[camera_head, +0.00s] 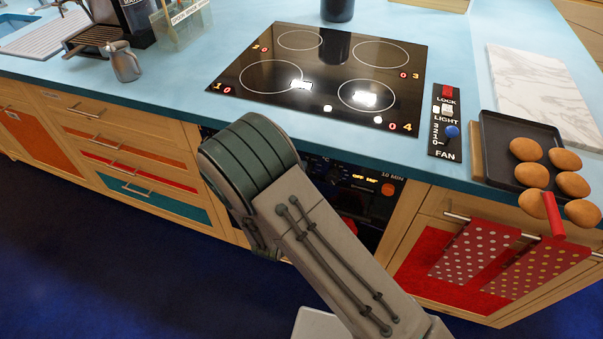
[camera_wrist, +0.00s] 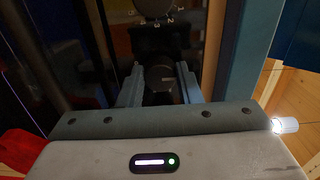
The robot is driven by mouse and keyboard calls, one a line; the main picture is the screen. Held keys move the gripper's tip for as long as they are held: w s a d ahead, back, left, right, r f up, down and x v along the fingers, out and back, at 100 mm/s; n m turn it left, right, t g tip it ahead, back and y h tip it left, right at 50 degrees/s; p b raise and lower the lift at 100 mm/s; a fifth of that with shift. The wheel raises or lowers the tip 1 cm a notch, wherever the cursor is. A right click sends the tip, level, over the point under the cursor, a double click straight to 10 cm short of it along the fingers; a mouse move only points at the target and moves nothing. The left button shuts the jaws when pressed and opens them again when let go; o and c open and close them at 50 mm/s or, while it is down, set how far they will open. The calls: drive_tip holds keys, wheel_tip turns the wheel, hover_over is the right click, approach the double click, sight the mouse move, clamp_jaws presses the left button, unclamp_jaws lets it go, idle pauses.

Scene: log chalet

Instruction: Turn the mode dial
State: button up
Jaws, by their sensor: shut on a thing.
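The mode dial (camera_wrist: 160,76) is a dark round knob between my fingers in the wrist view. My gripper (camera_wrist: 158,86) is shut on it, one grey finger on each side. The dial's pointer and markings are too dark to read. In the head view my arm hides both the gripper and the dial. Part of the black oven control panel (camera_head: 365,178) shows to the right of my arm, with a lit orange display, an orange button and the label "10 MIN".
The black cooktop (camera_head: 330,75) is above on the blue counter. A light and fan switch panel (camera_head: 445,122) is to its right, beside a dark tray (camera_head: 500,140) of several buns. Dotted towels (camera_head: 475,250) hang on the right. A metal jug (camera_head: 124,62) stands left.

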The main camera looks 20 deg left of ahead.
drive_tip(key=o, duration=1)
drive_tip(key=shift+s, duration=0.1)
drive_tip(key=s, duration=0.9)
drive_tip(key=s+a, duration=0.1)
drive_tip(key=s, duration=0.3)
drive_tip(key=shift+s+b, duration=0.3)
drive_tip(key=shift+s, duration=0.05)
